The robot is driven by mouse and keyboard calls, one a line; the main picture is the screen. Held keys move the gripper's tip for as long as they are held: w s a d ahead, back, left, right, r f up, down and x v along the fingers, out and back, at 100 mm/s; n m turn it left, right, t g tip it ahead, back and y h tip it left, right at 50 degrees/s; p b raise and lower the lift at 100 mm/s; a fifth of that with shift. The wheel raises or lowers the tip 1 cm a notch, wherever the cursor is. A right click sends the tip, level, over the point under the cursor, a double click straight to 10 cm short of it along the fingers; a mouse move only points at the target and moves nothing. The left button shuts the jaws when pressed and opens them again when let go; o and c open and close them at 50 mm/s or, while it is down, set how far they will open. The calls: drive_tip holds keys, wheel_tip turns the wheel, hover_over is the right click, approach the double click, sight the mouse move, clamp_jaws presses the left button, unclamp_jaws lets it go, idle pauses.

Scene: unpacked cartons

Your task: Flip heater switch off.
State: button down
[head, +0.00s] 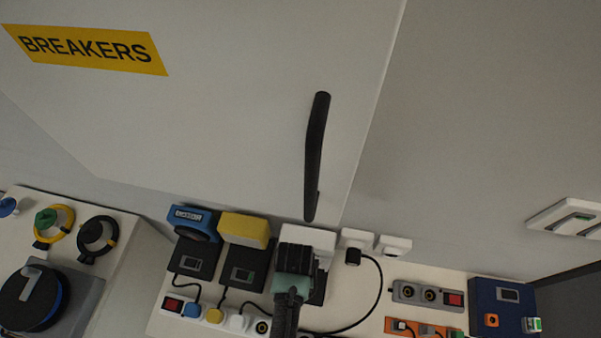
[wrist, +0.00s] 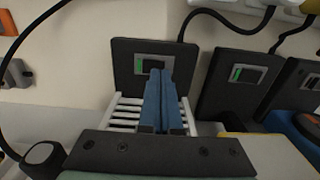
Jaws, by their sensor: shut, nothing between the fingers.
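In the wrist view, the heater's black panel (wrist: 128,58) stands behind a white slatted body (wrist: 120,112), likely the heater. Its switch (wrist: 146,64) has a green patch showing on the left and a dark part to the right. My gripper (wrist: 160,75) is shut and empty, with its blue fingertips just in front of the switch, overlapping its lower right edge. I cannot tell whether they touch it. In the head view, my arm covers most of the panel, and a white top (head: 309,238) shows behind it.
Similar black panels with switches (wrist: 243,74) stand to the right in the wrist view. In the head view, a blue device (head: 193,220) and a yellow device (head: 245,230) sit left of my arm. A power strip (head: 173,304) with cords lies in front. A cabinet handle (head: 316,155) hangs above.

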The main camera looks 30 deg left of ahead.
drive_tip(key=shift+f+b, duration=0.65)
drive_tip(key=shift+f, duration=0.25)
idle(0.6)
drive_tip(key=shift+r, duration=0.1)
wheel_tip(320, 180, up, 7)
drive_tip(key=p, duration=0.7)
idle(0.5)
